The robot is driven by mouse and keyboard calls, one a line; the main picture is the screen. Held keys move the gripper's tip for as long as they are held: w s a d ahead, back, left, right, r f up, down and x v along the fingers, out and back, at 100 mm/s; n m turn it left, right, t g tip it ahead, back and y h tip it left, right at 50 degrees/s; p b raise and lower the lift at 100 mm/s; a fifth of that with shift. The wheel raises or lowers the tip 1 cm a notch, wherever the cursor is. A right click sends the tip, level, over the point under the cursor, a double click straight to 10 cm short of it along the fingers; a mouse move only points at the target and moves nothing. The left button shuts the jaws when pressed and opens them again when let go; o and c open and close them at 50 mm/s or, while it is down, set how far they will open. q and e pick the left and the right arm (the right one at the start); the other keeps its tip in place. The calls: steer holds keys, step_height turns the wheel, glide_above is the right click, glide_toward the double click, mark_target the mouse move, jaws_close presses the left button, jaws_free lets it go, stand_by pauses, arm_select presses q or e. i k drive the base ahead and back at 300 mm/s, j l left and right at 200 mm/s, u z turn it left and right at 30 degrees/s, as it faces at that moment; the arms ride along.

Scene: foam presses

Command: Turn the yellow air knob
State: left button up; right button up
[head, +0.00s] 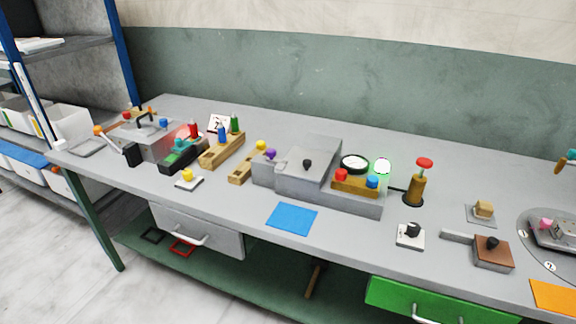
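A yellow knob (187,174) sits on a small white plate (190,183) near the table's front edge, left of the middle. I cannot tell from the picture which yellow one is the air knob, nor how far either is turned. Neither of my grippers shows in the head view, and nothing touches either yellow knob.
A grey press block (305,165) with a black knob stands mid-table, by a gauge (354,163) and a lit green lamp (382,165). A blue mat (291,219) lies in front. A red-topped wooden post (419,184) stands to the right. Shelves (60,45) rise at left.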

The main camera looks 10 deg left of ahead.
mark_target(187, 175)
steer(key=j, duration=0.45)
steer(key=i+j+u, duration=0.1)
steer(key=j, duration=0.4)
steer(key=i+j, duration=0.1)
steer(key=j, duration=0.35)
steer(key=i+j, duration=0.1)
steer(key=j, duration=0.35)
steer(key=j+u, duration=0.1)
steer(key=j, duration=0.35)
steer(key=i+j, duration=0.15)
steer(key=j, duration=0.3)
steer(key=i+j, duration=0.3)
steer(key=j+u, duration=0.05)
